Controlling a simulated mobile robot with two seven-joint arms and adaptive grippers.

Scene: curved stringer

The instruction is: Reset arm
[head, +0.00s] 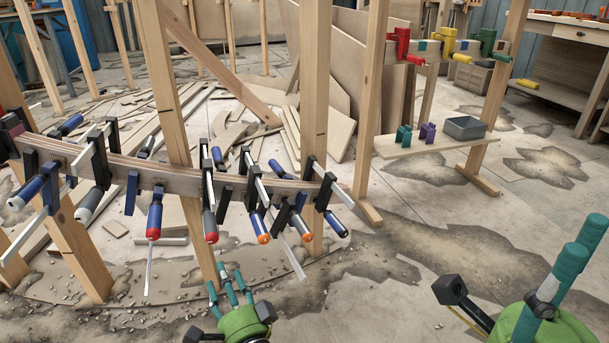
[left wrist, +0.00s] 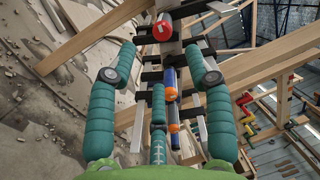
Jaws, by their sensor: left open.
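My left gripper (head: 228,280) is low in the middle of the head view, its teal fingers spread and nothing between them. In the left wrist view its fingers (left wrist: 160,62) stand apart, with clamp handles showing beyond and between them. The curved stringer (head: 175,178) is a laminated wooden strip on upright posts, above and behind this gripper in the head view. Several bar clamps (head: 212,227) with blue, grey, red and orange handles sit along it. My right gripper (head: 575,260) is at the lower right, seen edge-on with its fingers overlapping, away from the stringer.
A wooden rack at the right carries red, yellow and green clamps (head: 440,47). Its lower shelf (head: 420,146) holds a grey bin (head: 464,127) and small teal and purple pieces. Timber and sheets lie behind the stringer. The floor between my grippers is open.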

